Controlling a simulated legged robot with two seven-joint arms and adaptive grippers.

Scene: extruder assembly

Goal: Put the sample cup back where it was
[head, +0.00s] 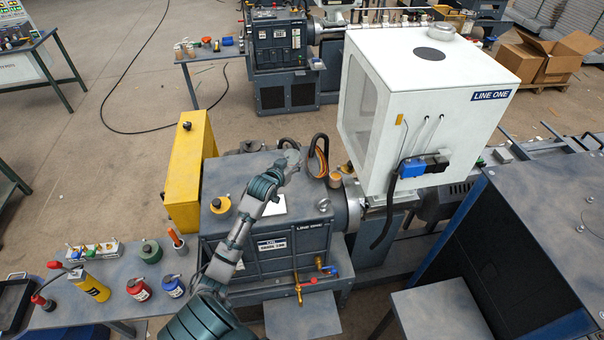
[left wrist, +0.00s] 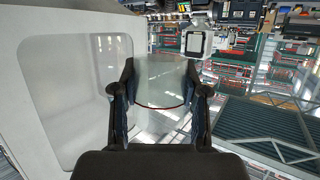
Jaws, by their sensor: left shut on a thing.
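My left gripper (head: 291,160) is over the top of the grey LINE ONE machine (head: 266,248), near its back edge and left of the white cabinet (head: 432,85). In the left wrist view, my left gripper (left wrist: 162,95) is shut on the sample cup (left wrist: 160,80), a clear, see-through vessel with a thin red line along its lower edge. The cup sits between the two dark fingers. In the head view the cup is too small and pale to make out clearly. My right gripper is not in view.
A grey side table (head: 112,305) at the lower left holds a yellow bottle (head: 90,287), red, blue and green containers and a small rack. A yellow panel (head: 187,172) stands left of the machine. Dark hoses and a copper-coloured cylinder (head: 335,180) are close right of the gripper.

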